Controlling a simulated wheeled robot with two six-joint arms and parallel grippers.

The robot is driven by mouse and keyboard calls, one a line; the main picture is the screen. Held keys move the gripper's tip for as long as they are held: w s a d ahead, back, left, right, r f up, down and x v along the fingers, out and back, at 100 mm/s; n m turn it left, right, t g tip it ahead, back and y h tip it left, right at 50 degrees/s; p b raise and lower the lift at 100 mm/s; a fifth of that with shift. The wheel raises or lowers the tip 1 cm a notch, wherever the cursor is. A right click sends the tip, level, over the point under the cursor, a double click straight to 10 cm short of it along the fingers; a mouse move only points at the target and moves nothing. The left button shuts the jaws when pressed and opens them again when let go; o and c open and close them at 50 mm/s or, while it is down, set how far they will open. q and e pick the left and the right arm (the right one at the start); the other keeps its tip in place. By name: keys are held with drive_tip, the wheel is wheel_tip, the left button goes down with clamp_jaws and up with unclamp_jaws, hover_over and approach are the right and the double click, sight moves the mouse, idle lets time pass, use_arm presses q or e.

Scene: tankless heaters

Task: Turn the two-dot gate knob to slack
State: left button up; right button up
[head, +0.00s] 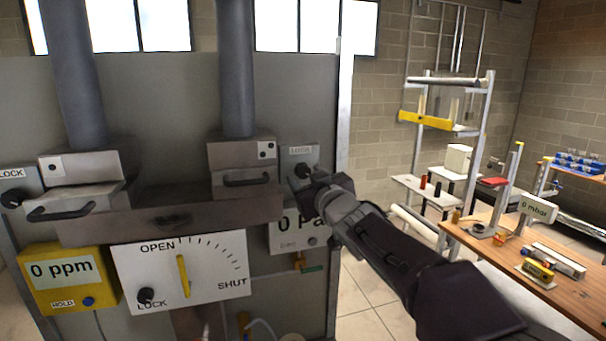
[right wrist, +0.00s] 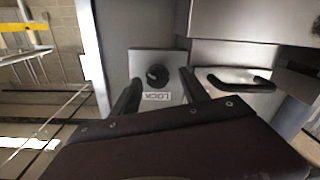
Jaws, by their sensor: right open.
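The two-dot gate (head: 243,158) is a grey box with two dark dots and a curved handle, under the right-hand pipe. A small plate marked LOCK (head: 299,151) is just right of it, with a black round knob (head: 303,170). In the right wrist view the knob (right wrist: 157,75) sits on its pale plate with the LOCK label upside down. My right gripper (head: 310,184) is open in front of the knob. Its two fingers (right wrist: 160,92) point toward the plate on either side of the knob, apparently not touching it. The word slack cannot be read. My left gripper is not in view.
A one-dot gate (head: 80,168) with a LOCK knob (head: 13,198) stands left. Below are a yellow 0 ppm meter (head: 62,271), an OPEN–SHUT dial (head: 205,270) and a partly hidden Pa gauge (head: 285,236). A wooden bench (head: 480,250) with small items stands right. Floor shows between.

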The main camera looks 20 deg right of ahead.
drive_tip(key=shift+w+r, duration=0.1)
drive_tip(key=shift+w, duration=0.4)
drive_tip(key=shift+d+r, duration=0.15)
drive_tip(key=shift+d, duration=0.15)
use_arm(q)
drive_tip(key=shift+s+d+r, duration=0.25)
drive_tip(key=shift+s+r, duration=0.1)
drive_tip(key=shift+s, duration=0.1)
use_arm(e)
drive_tip(key=shift+a, duration=0.1)
drive_tip(key=shift+w+a, duration=0.1)
drive_tip(key=shift+w, duration=0.05)
drive_tip(key=c, duration=0.4)
clamp_jaws()
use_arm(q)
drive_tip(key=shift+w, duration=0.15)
